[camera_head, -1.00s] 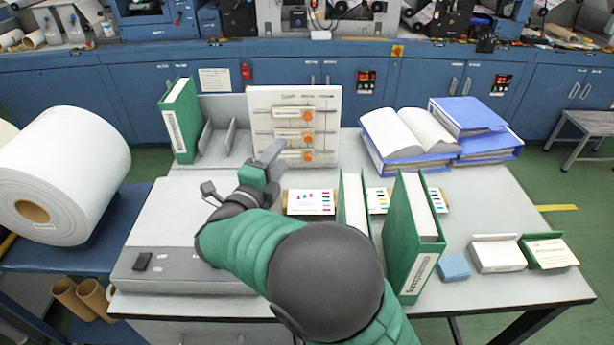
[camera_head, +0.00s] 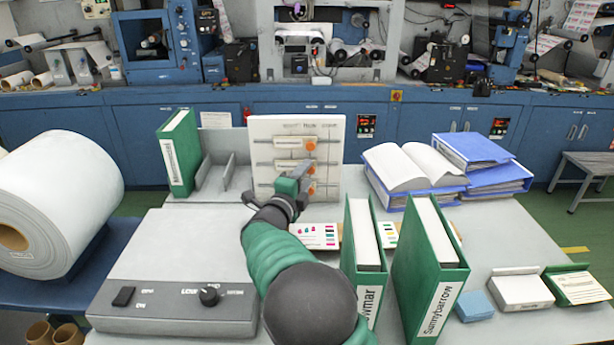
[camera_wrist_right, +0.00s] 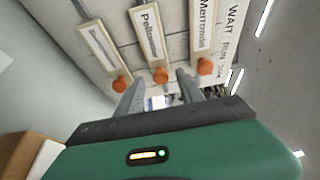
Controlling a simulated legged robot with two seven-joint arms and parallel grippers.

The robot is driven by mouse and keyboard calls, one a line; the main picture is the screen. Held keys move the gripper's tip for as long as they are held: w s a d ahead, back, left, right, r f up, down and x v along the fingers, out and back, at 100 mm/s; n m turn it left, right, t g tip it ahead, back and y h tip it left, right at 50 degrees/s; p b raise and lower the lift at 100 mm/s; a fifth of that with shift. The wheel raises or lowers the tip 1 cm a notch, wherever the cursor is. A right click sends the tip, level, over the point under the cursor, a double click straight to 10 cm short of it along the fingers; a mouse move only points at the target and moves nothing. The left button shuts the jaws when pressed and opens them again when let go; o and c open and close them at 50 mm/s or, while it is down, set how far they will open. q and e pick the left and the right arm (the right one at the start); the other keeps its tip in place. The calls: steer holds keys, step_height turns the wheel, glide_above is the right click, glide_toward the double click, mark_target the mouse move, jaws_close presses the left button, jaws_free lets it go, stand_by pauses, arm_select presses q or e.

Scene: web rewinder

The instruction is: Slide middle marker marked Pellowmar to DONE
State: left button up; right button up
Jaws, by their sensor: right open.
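A white upright board (camera_head: 333,140) bears three rows, each with a label plate and an orange knob. The middle marker (camera_head: 310,167) sits in the middle row. In the right wrist view its plate reads roughly "Pellowmar" (camera_wrist_right: 147,32), with its orange knob (camera_wrist_right: 160,75) at the near end. WAIT and RUN show in the board's heading; the third word is hard to read. My right gripper (camera_head: 303,173) is open and empty in front of the middle and lower rows. In the right wrist view its fingers (camera_wrist_right: 160,92) point towards the middle knob; contact is not visible. My left gripper is out of view.
Green binders (camera_head: 430,260) stand right of my right arm, and another (camera_head: 180,150) stands left of the board. A grey control box (camera_head: 170,290) lies at front left. Blue binders and an open book (camera_head: 410,165) lie to the right.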

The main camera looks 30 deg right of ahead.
steer(key=shift+x, duration=0.95)
steer(key=shift+c, duration=0.3)
jaws_close()
steer(key=shift+f, duration=0.1)
steer(key=shift+s+f, duration=0.15)
steer(key=shift+f, duration=0.05)
